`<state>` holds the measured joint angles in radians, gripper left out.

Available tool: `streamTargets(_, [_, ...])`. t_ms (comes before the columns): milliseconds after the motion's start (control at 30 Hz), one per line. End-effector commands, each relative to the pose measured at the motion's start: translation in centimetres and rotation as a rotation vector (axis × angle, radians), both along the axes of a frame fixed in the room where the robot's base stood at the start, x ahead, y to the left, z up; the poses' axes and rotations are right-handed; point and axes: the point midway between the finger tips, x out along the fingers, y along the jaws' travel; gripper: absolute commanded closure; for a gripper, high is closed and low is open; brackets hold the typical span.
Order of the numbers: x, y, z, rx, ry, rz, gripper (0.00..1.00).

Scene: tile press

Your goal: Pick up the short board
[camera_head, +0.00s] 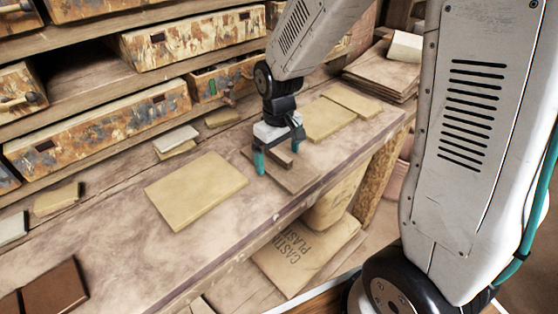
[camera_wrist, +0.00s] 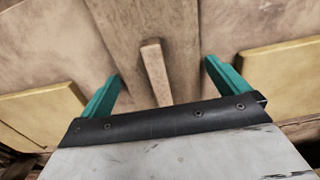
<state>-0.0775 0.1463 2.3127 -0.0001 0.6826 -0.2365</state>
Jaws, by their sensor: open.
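A short brown wooden board (camera_head: 298,181) lies on the bench below my gripper (camera_head: 279,150). A narrow wooden block, like a handle (camera_head: 281,156), stands on top of it. In the wrist view, the board (camera_wrist: 126,35) runs between the teal fingers and the handle (camera_wrist: 155,72) lies between them too. My gripper is open, with one finger on each side of the board and nothing held. I cannot tell how high the fingertips are above the bench. My gripper hides the near end of the board in the wrist view.
A large yellowish tile (camera_head: 196,189) lies left of the board, and two more tiles (camera_head: 325,118) lie to its right. Small pale blocks (camera_head: 176,138) lie along the back, below wooden drawers (camera_head: 105,125). Stacked boards (camera_head: 382,75) stand at the far right. A brown block (camera_head: 55,289) lies front left.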

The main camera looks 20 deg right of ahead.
Motion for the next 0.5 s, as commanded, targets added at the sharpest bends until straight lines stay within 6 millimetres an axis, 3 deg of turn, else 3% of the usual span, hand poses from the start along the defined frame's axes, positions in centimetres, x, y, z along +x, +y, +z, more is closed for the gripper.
streamTargets(233, [-0.01, 0.01, -0.28, 0.000, 0.000, 0.000, 0.00])
streamTargets(267, [0.00, 0.01, -0.27, 0.000, 0.000, 0.000, 0.03])
streamTargets(400, [0.00, 0.01, -0.26, 0.000, 0.000, 0.000, 0.39])
streamTargets(500, [0.01, 0.01, -0.24, 0.000, 0.000, 0.000, 0.39])
